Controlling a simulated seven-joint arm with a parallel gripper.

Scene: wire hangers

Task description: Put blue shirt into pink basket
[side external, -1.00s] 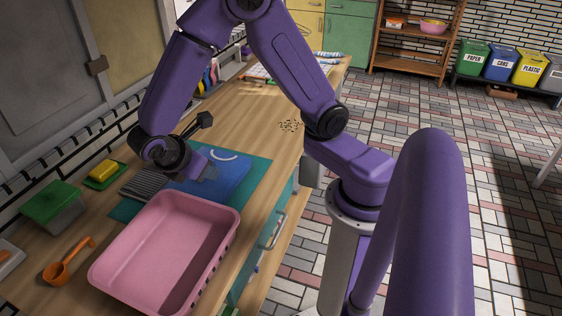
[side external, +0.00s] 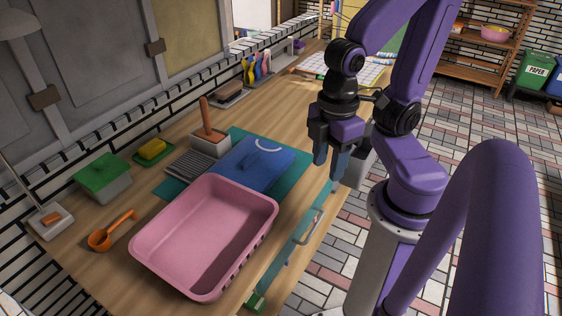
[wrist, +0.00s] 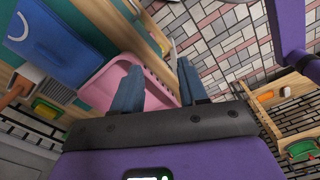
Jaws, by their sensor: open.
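The folded blue shirt (side external: 250,165) lies flat on a teal mat (side external: 289,196) on the wooden counter. It has a white curved mark and also shows at the upper left of the wrist view (wrist: 52,40). The empty pink basket (side external: 205,240) stands beside the shirt, nearer the camera. Part of it shows behind the fingers in the wrist view (wrist: 92,84). My gripper (side external: 331,165) points down, raised near the counter's right edge, to the right of the shirt and clear of it. Its blue fingers are apart and empty in the wrist view (wrist: 158,84).
A grey box with an upright brown handle (side external: 208,138) stands behind the shirt, beside a grey striped pad (side external: 190,166). A green-lidded box (side external: 102,178), a yellow sponge (side external: 152,149) and an orange ladle (side external: 108,236) are at the left. The counter beyond the mat is largely clear.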

